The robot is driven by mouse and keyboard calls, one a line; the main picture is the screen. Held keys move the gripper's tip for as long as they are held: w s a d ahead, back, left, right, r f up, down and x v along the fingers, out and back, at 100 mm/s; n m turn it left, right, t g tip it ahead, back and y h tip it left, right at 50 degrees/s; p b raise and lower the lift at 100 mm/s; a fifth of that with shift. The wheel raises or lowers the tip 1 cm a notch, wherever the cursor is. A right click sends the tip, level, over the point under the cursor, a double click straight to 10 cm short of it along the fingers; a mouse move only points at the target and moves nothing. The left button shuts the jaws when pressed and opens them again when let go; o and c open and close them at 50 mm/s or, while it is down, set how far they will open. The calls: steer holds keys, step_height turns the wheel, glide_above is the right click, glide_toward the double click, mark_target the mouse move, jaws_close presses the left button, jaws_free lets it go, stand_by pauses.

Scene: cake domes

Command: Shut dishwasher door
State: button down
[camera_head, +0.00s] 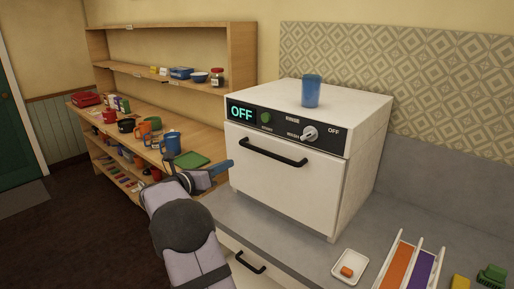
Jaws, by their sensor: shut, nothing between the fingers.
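The white countertop dishwasher (280,172) stands on the grey counter. Its front door, with a black bar handle (273,152), appears flush with the body, with no gap that I can make out. The panel above the door has a display (241,113) reading OFF, a green button and a silver knob (309,133). My gripper (221,167) is shut and empty, just left of the dishwasher's front and near the left end of the handle. I cannot tell whether it touches the door.
A blue cup (311,91) stands on top of the dishwasher. A small white dish (350,266) with an orange piece and a rack (408,262) with orange and purple strips sit at front right. Wooden shelves (180,48) with mugs stand left. A drawer handle (250,262) is below the counter.

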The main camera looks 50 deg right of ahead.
mark_target(263, 136)
steer(key=shift+s+r+m+g+h, duration=0.15)
steer(key=shift+s+r+m+h, duration=0.15)
steer(key=shift+r+m, duration=0.4)
steer(key=shift+s+r+m+g+h, duration=0.1)
steer(key=shift+s+r+m+h, duration=0.15)
steer(key=shift+r+m, duration=0.45)
steer(key=shift+s+r+m+g+h, duration=0.2)
steer(key=shift+r+m+h, duration=0.2)
steer(key=shift+m, duration=0.5)
steer(key=shift+d+r, duration=0.1)
steer(key=shift+d, duration=0.05)
steer(key=d+p, duration=0.2)
steer(key=d, duration=0.2)
steer(key=d+p, duration=0.3)
steer(key=d, duration=0.1)
steer(key=d+p, duration=0.2)
steer(key=d, duration=0.3)
steer(key=shift+d+r, duration=0.1)
steer(key=shift+r, duration=0.25)
steer(key=shift+d+f+p, duration=0.1)
steer(key=shift+d+p, duration=0.2)
steer(key=shift+p, duration=0.05)
